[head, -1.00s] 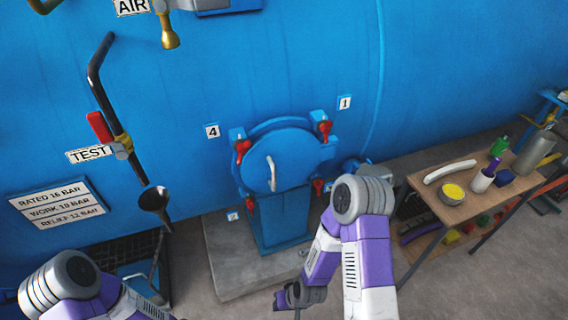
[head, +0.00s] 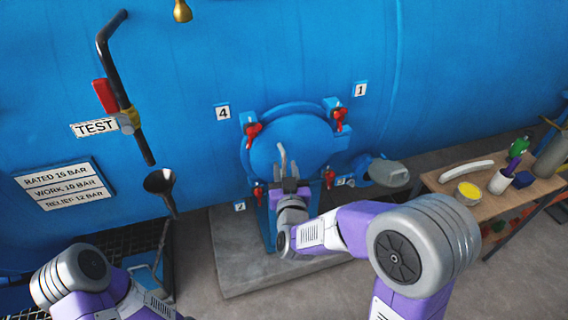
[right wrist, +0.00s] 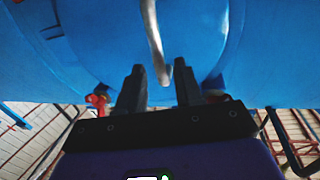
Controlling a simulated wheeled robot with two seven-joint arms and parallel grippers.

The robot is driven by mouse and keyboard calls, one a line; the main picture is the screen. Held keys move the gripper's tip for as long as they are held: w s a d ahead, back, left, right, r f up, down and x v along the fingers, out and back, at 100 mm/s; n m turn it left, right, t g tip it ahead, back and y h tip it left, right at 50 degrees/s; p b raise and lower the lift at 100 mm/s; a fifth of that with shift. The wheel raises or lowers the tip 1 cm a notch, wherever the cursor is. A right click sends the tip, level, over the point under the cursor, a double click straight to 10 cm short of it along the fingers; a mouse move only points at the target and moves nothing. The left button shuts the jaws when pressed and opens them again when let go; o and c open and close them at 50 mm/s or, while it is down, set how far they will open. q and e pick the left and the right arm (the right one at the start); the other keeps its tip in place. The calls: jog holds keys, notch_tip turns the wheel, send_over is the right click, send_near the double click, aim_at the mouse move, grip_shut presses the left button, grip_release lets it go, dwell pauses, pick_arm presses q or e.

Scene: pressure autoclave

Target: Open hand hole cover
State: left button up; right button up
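The round blue hand hole cover (head: 300,140) sits shut in its ring on the blue vessel. Red-handled clamps stand around it: upper left (head: 254,131), upper right (head: 340,116), lower left (head: 258,192) and lower right (head: 329,178). A pale curved handle (head: 282,158) is on the cover's front; it also shows in the right wrist view (right wrist: 153,40). My right gripper (head: 290,184) is just below the handle. In the right wrist view its two fingers (right wrist: 160,82) are apart, with the handle's lower end near the gap between them. My left arm shows at lower left; its gripper is out of view.
A wooden bench (head: 448,185) with a yellow-topped tub, bottles and a white curved piece stands at right. A black funnel (head: 159,181) and drain pipe are at left. A concrete plinth (head: 232,270) lies below the cover.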

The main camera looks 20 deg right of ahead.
aim_at(284, 164)
jog(key=shift+w+d, duration=0.15)
jog(key=shift+w, duration=0.7)
jog(key=shift+w+d, duration=0.1)
jog(key=shift+w, duration=0.7)
grip_shut()
